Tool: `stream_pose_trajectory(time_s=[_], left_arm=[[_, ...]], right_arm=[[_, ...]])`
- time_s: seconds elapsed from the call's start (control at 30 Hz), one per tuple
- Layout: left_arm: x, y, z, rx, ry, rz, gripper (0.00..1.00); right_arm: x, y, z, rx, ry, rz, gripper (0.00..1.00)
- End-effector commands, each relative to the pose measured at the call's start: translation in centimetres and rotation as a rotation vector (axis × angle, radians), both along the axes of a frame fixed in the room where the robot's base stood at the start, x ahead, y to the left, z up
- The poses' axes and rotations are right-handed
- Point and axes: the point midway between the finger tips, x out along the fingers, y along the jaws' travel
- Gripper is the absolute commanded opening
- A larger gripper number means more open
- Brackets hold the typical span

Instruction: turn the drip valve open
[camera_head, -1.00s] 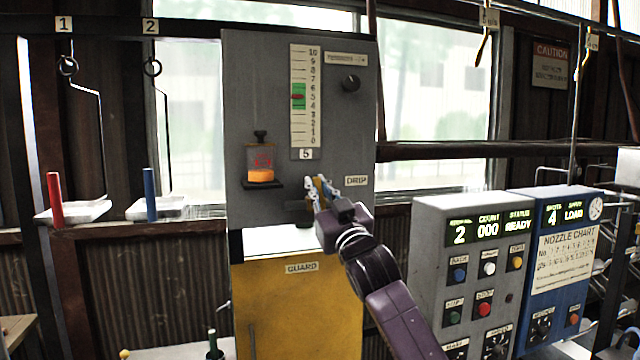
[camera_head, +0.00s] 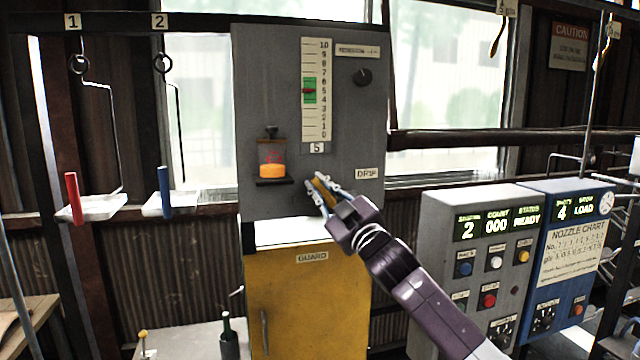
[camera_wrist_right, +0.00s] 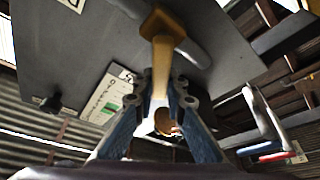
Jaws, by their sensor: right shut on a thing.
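The drip valve is on the grey panel (camera_head: 270,100), left of and a little below the DRIP label (camera_head: 368,173). Its yellow handle (camera_head: 326,189) sits between the fingers of my right gripper (camera_head: 322,192), which reaches in from the lower right. The valve body is mostly hidden behind the gripper in the head view. My left gripper is not in view.
A small clear cup with orange liquid (camera_head: 272,170) sits on a ledge left of the valve. A gauge (camera_head: 316,90) is above. A yellow guard (camera_head: 300,300) is below. Control boxes (camera_head: 470,270) stand at right. A dark bottle (camera_head: 229,340) stands below left.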

Motion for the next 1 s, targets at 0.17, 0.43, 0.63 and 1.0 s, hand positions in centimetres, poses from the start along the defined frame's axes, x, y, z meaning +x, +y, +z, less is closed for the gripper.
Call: stream_pose_trajectory(time_s=[0.17, 0.43, 0.63, 1.0], left_arm=[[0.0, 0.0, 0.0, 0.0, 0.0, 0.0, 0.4], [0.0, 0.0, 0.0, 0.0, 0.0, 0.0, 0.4], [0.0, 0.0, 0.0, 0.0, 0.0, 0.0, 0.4], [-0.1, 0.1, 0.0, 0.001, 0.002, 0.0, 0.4]], right_arm=[[0.0, 0.0, -0.1, 0.0, 0.0, 0.0, 0.0], [0.0, 0.0, 0.0, 0.001, 0.0, 0.0, 0.3], [0.0, 0.0, 0.0, 0.002, 0.001, 0.001, 0.3], [-1.9, -1.3, -0.8, 0.002, 0.001, 0.0, 0.3]])
